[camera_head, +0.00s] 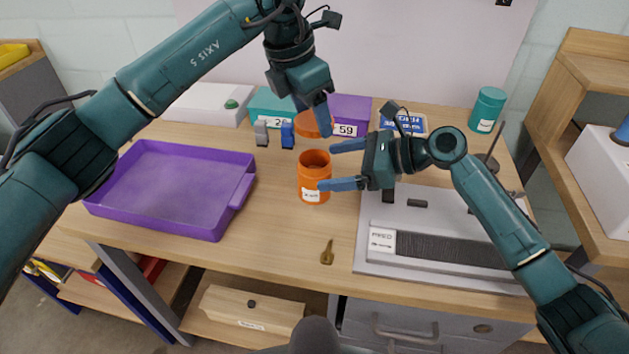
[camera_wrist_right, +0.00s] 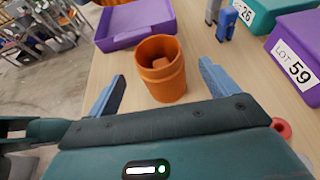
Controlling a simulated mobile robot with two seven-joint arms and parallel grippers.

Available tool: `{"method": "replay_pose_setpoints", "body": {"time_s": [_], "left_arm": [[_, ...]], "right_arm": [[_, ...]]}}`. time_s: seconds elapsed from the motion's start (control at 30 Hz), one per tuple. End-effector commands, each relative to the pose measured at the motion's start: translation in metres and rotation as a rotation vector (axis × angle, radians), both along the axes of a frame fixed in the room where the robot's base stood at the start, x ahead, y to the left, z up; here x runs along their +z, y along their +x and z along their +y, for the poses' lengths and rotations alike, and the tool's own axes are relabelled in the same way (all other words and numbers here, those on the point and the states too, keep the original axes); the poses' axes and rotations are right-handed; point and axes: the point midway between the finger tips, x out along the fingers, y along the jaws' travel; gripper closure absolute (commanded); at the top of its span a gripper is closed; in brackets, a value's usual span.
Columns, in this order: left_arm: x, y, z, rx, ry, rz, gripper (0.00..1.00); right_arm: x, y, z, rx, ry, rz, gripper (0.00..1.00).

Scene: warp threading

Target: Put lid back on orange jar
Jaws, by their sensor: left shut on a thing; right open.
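The orange jar (camera_head: 313,182) stands upright and open on the wooden table, with a white label on its front. In the right wrist view the jar (camera_wrist_right: 163,80) shows its open mouth, with something orange inside. My left gripper (camera_head: 323,118) is shut on the orange lid (camera_head: 308,126), held behind and above the jar; its fingers hide part of the lid. My right gripper (camera_head: 341,165) is open, its fingers pointing at the jar from the right. In the right wrist view the jar stands ahead, between the lines of the two fingers (camera_wrist_right: 162,84).
A purple tray (camera_head: 165,222) lies to the left. Blue and grey clips (camera_head: 287,136), a teal bin (camera_head: 270,106) and a purple bin (camera_head: 350,109) stand behind. A grey device (camera_head: 375,260) fills the right side. A brass key (camera_head: 327,254) lies in front.

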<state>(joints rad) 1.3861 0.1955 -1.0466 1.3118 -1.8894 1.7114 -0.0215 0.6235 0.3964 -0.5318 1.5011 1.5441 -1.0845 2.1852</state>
Motion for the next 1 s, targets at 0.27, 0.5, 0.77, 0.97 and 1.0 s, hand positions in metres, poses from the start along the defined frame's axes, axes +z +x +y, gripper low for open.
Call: {"method": "replay_pose_setpoints", "body": {"time_s": [0.27,0.5,0.77,0.97,1.0], "left_arm": [[0.0,0.0,0.0,0.0,0.0,0.0,0.61],[0.0,0.0,0.0,0.0,0.0,0.0,0.61],[0.0,0.0,0.0,0.0,0.0,0.0,0.61],[0.0,0.0,0.0,0.0,0.0,0.0,0.61],[0.0,0.0,0.0,0.0,0.0,0.0,0.61]], "right_arm": [[-0.015,0.009,0.037,0.0,0.0,0.0,0.14],[-0.019,0.011,0.045,0.0,0.0,-0.001,0.14],[-0.019,0.011,0.045,0.0,-0.001,-0.001,0.17],[-0.019,0.011,0.045,0.0,-0.001,-0.001,0.34],[-0.019,0.011,0.045,0.0,-0.001,-0.001,0.37]]}}
